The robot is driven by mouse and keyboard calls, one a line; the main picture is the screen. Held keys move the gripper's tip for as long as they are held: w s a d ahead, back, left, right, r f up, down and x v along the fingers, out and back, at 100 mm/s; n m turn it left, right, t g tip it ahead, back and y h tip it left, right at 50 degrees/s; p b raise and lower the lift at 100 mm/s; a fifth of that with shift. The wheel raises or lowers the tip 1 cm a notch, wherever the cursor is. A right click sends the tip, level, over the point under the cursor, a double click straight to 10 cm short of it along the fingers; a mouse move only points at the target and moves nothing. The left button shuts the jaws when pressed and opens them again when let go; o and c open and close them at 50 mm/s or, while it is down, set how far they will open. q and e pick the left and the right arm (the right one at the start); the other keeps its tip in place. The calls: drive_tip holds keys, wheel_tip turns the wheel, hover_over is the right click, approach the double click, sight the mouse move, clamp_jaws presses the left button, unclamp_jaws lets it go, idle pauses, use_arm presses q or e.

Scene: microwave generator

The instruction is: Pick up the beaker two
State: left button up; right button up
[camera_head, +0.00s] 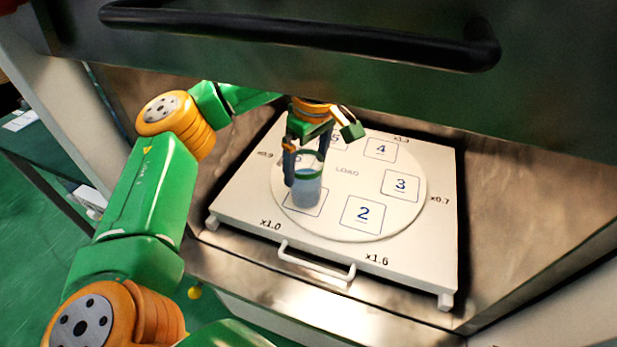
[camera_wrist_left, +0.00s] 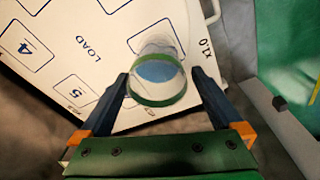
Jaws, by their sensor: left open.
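A clear beaker (camera_head: 307,190) with blue liquid and a green band stands on the round white turntable (camera_head: 333,224) marked LOAD. It stands on a square beside the one numbered 2; its own number is hidden. My left gripper (camera_head: 305,167) comes down over it with its fingers open. In the left wrist view the beaker (camera_wrist_left: 157,72) lies between the two dark fingertips (camera_wrist_left: 158,80), one at each side, and they do not look closed on it. I cannot tell whether this beaker is number two. My right gripper is out of view.
The turntable sits on a white tray (camera_head: 400,258) with a front handle (camera_head: 316,265), inside a metal chamber. A dark door with a black bar handle (camera_head: 300,30) hangs above my arm. Squares 2, 3 and 4 are empty.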

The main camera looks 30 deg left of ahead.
use_arm(q)
drive_tip(key=f, duration=0.3)
drive_tip(key=a+f, duration=0.1)
drive_tip(key=shift+w+f+p, duration=0.3)
drive_tip(key=shift+f+p, duration=0.05)
drive_tip(key=shift+p, duration=0.05)
drive_tip(key=shift+r, duration=0.1)
drive_tip(key=c, duration=1.5)
